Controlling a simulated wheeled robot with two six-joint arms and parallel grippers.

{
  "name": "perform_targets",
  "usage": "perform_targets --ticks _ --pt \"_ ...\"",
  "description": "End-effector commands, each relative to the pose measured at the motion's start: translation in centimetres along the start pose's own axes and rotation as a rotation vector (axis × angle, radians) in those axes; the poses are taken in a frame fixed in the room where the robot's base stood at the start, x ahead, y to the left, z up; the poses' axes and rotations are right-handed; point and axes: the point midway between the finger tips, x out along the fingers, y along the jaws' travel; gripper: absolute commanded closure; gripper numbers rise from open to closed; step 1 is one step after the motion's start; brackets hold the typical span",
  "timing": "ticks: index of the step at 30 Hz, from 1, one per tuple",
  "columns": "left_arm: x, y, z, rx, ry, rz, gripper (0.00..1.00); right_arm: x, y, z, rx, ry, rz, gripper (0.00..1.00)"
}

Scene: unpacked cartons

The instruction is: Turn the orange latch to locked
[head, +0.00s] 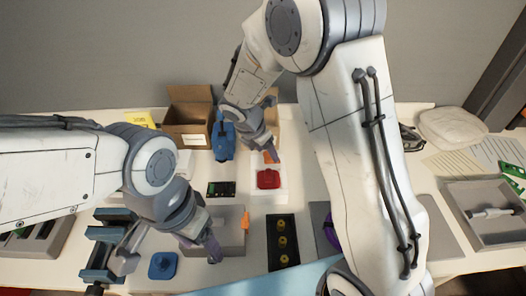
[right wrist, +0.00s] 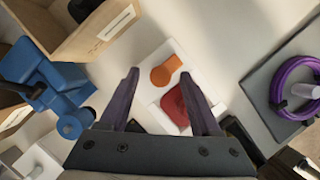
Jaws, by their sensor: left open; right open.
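An orange teardrop-shaped latch (right wrist: 166,71) lies on a white base plate (right wrist: 150,118), beside a red part (right wrist: 174,106). In the head view the latch (head: 268,157) is partly hidden by my right gripper (head: 271,151), just behind the red part (head: 268,179). In the right wrist view my right gripper (right wrist: 159,76) is open and empty, with the latch showing between its fingertips; I cannot tell whether they touch it. My left gripper (head: 212,250) is open over the grey box (head: 232,240) at the front, near a second orange piece (head: 245,220).
Open cardboard cartons (head: 187,118) stand at the back. A blue device (head: 223,140) is left of the right gripper. A black block with yellow knobs (head: 282,242) and a purple cable coil (right wrist: 293,85) lie to the right. A blue knob (head: 162,265) is at front left.

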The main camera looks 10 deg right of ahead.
Motion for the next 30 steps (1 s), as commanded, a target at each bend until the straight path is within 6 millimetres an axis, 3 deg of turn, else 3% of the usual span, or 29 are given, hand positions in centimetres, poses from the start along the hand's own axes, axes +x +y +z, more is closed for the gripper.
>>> perform_targets --ticks 5,6,11,14,22,30 --pt "0.0 0.0 0.0 0.0 0.0 0.0 0.33 0.0 0.0 0.0 0.0 0.0 0.0 0.36" --pt "0.0 0.0 0.0 0.0 0.0 0.0 0.33 0.0 0.0 0.0 -0.001 0.0 0.0 0.4" --pt "0.0 0.0 0.0 0.0 0.0 0.0 0.33 0.0 0.1 -0.1 -0.001 0.0 0.001 1.0" --pt "0.0 0.0 0.0 0.0 0.0 0.0 0.33 -0.3 0.6 -0.8 -0.005 0.0 0.003 1.0" --pt "-0.5 0.0 0.0 0.0 0.0 0.0 0.33 -0.2 0.4 -0.2 0.033 0.002 -0.009 1.0" --pt "-2.3 0.2 -0.1 0.0 0.0 0.0 0.33 -0.4 0.5 0.1 0.184 0.001 -0.071 1.0"
